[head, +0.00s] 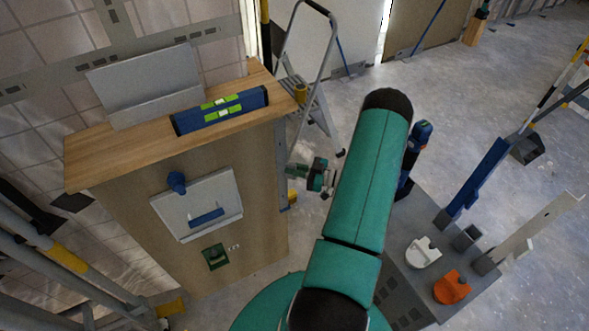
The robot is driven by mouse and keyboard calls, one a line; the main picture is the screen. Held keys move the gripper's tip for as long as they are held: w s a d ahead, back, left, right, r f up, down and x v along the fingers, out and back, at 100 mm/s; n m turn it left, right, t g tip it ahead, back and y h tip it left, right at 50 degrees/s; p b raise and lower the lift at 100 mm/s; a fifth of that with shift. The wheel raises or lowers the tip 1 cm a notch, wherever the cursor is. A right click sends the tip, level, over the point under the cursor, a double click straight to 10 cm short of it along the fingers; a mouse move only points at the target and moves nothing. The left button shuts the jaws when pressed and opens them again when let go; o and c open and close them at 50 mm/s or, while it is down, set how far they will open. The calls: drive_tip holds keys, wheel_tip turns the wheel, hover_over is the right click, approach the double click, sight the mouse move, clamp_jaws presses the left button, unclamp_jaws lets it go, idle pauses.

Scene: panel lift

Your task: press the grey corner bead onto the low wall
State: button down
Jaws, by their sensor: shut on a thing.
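The low wall (125,215) is a wood-faced block with a wooden top, standing at the left. The grey corner bead (282,155) is a thin upright strip along the wall's right-hand edge. My gripper (292,171) is at the bead's middle height, coming from the right, and is shut on it. Its teal and dark body shows between the wall and my large teal arm link. The bead looks close to the wall edge, but I cannot tell whether it is seated against it. The fingertips are small and partly unclear.
A blue level (220,110) and a grey angled panel (148,88) sit on the wall's top. A stepladder (322,108) stands behind. A grey deck (400,270) at the right carries white and orange pieces. Open floor (480,100) lies beyond.

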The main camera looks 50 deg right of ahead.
drive_tip(key=shift+w+r, duration=0.15)
drive_tip(key=shift+r, duration=0.2)
drive_tip(key=c, duration=1.4)
unclamp_jaws()
drive_tip(key=shift+o, duration=0.2)
drive_tip(key=shift+f, duration=0.1)
drive_tip(key=v, duration=1.4)
drive_tip(key=shift+f, duration=0.1)
